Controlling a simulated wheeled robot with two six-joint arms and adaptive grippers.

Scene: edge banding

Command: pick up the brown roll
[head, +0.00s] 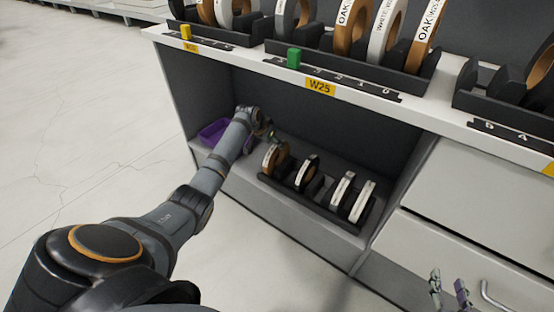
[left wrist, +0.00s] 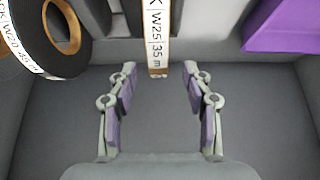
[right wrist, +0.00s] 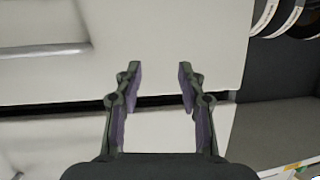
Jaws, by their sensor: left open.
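A brown roll (head: 275,158) stands on edge at the left end of a black rack inside the lower cubby. In the left wrist view a roll (left wrist: 157,35) with a white W25 label, apparently this one, stands edge-on ahead. Its lower end lies centred between the fingertips of my left gripper (left wrist: 158,72), with a gap on each side. The left gripper is open and empty; in the head view it is largely hidden at the arm's end. My right gripper (head: 449,282) is open and empty before the drawers; it also shows in the right wrist view (right wrist: 157,70).
A black roll with a brown core (left wrist: 62,35) stands left of the labelled roll. A purple bin (head: 213,133) sits at the cubby's left; it also shows in the left wrist view (left wrist: 285,25). Several rolls stand on the shelf above (head: 320,88). Drawers (head: 470,220) are at the right.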

